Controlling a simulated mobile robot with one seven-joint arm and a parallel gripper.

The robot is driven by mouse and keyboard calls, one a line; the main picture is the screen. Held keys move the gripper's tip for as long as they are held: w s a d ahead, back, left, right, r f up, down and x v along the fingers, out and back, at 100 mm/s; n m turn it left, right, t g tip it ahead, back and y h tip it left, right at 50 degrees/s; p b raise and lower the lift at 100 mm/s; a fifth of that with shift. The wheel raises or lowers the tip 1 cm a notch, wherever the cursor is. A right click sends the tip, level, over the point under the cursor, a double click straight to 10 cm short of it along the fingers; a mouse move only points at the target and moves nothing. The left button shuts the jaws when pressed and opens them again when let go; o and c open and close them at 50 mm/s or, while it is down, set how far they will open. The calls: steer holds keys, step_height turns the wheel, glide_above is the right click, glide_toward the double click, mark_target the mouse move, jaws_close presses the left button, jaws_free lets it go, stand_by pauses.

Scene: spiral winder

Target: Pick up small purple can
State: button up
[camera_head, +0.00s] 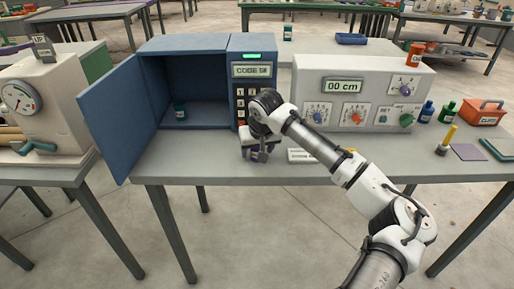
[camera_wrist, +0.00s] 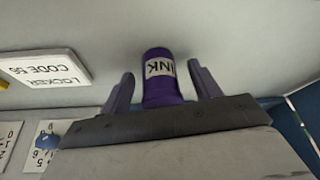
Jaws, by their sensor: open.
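The small purple can (camera_wrist: 160,80), with a white label reading INK, stands on the grey table between my fingers in the wrist view. My gripper (camera_wrist: 160,88) is open, with one finger on each side of the can and a visible gap to each. In the head view my gripper (camera_head: 260,155) points down at the table in front of the blue locker's keypad. It hides most of the can there.
The blue locker (camera_head: 190,45) stands open, its door (camera_head: 120,115) swung left, with a green bottle (camera_head: 180,110) inside. A white code card (camera_head: 300,156) lies right of my gripper. A grey machine (camera_head: 360,75) stands behind. The table front left of my gripper is clear.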

steer(key=shift+w+f, duration=0.1)
steer(key=shift+f, duration=0.15)
steer(key=c, duration=1.1)
